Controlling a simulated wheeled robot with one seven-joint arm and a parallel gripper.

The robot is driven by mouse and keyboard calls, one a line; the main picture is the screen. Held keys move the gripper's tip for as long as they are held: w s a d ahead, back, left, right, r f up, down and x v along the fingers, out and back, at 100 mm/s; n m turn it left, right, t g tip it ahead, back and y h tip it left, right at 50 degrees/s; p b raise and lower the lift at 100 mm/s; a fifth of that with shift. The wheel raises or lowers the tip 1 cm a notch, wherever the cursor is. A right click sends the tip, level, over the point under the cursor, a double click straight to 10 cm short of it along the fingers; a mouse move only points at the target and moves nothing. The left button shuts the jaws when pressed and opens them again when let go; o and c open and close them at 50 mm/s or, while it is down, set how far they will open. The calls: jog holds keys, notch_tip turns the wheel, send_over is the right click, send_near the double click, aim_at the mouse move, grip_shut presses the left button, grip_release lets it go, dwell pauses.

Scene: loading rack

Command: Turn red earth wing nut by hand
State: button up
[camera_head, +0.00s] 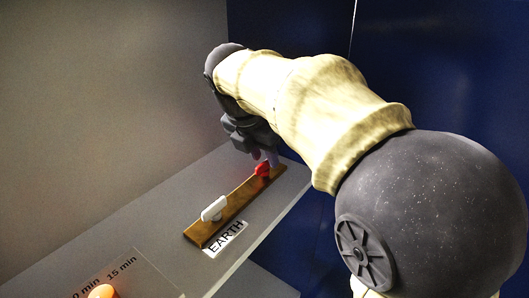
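The red wing nut (262,169) sits near the far end of a brown bar (226,217) on the grey shelf. A white wing nut (214,208) sits near the bar's closer end. A white label reading "EARTH" (226,239) lies along the bar's right side. My gripper (262,155) is at the far end of the bar, right above and behind the red wing nut. Its fingers are small and dark, partly hidden by my arm, and I cannot tell whether they touch the nut or how far apart they are.
The grey shelf (150,220) runs along a grey wall on the left, with its front edge on the right. A clear panel marked "15 min" with an orange knob (102,291) is at the bottom left. A dark blue panel (440,60) stands behind my arm.

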jog(key=shift+w+d+f, duration=0.15)
jog(key=shift+f, duration=0.4)
